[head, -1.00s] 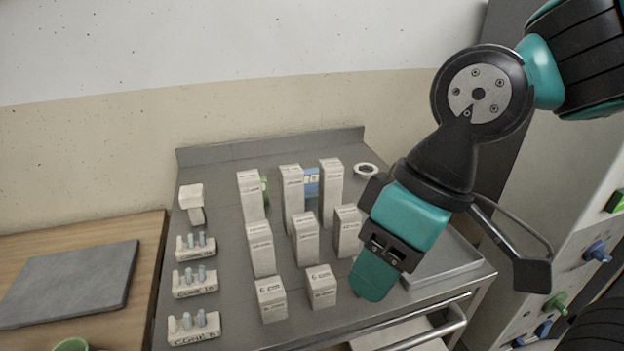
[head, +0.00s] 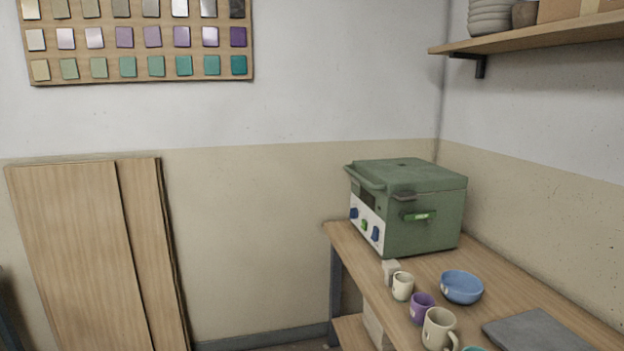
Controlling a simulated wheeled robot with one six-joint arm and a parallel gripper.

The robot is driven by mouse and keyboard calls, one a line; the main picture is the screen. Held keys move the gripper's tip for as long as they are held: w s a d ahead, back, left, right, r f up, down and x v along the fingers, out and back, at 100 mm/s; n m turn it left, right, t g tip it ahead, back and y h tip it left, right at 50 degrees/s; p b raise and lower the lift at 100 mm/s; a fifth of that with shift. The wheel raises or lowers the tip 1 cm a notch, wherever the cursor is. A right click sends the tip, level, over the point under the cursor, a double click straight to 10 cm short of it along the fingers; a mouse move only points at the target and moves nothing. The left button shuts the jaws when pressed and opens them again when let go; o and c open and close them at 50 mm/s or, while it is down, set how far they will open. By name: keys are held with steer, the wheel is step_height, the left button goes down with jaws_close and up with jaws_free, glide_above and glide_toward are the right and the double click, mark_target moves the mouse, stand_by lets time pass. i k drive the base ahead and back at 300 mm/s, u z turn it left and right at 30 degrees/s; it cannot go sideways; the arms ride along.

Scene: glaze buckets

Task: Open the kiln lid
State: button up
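The kiln (head: 428,215) is a green box on the wooden bench in the head view, right of centre. Its green lid (head: 408,173) lies flat on top and looks closed. A bar handle (head: 364,177) runs along the lid's left edge. A dark latch-like piece (head: 404,196) and a green-marked handle (head: 418,216) are on the side facing me. A white panel (head: 367,221) carries blue and green knobs. My gripper is out of view.
The wooden bench (head: 488,264) holds a blue bowl (head: 461,287), a cream cup (head: 402,286), a purple cup (head: 422,308), a beige mug (head: 439,329) and a grey slab (head: 538,331). Wooden boards (head: 95,255) lean at left. A shelf (head: 530,38) hangs upper right.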

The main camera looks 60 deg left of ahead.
mark_target(402, 178)
steer(key=u, duration=2.3)
steer(key=i, duration=0.9)
steer(key=u, duration=0.65)
steer(key=i, duration=1.15)
steer(key=z, duration=0.75)
steer(key=i, duration=1.2)
steer(key=z, duration=0.95)
